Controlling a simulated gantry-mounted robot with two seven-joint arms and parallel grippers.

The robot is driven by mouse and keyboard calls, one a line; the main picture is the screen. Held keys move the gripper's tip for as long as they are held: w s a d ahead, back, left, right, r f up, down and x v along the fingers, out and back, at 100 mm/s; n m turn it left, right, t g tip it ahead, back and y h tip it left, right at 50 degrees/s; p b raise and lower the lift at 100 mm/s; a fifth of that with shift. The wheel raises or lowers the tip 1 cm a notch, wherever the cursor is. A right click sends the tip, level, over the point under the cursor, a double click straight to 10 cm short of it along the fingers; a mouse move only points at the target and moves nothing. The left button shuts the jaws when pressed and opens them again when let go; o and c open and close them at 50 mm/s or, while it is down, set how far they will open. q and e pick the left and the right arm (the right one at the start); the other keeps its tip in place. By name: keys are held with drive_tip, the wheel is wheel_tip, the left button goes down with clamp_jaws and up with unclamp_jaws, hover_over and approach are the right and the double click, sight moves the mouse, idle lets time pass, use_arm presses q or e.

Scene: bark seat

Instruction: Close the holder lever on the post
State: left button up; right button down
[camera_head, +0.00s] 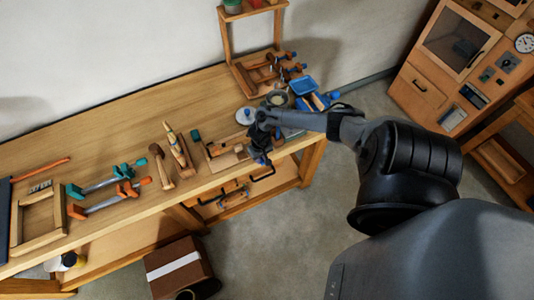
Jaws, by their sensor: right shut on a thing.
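My right arm reaches in from the right over the workbench (120,110). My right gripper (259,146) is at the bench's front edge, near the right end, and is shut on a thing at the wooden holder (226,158). The gripper and wrist cover most of what it grips, which seems to be the holder lever. The lever's angle and the post cannot be made out clearly. My left gripper is not in view.
Left of the holder are an upright wooden tool (178,148), a mallet (160,167), clamps (108,190) and a wooden frame (38,220). Behind my wrist are a blue tray (304,85) and a wooden rack (250,75). A brown box (180,268) stands on the floor.

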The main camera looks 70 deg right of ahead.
idle(0.5)
drive_tip(key=c, duration=1)
unclamp_jaws()
drive_tip(key=shift+w+a, duration=0.1)
drive_tip(key=shift+w, duration=0.05)
drive_tip(key=shift+r+p, duration=1.2)
drive_tip(key=shift+r, duration=4.2)
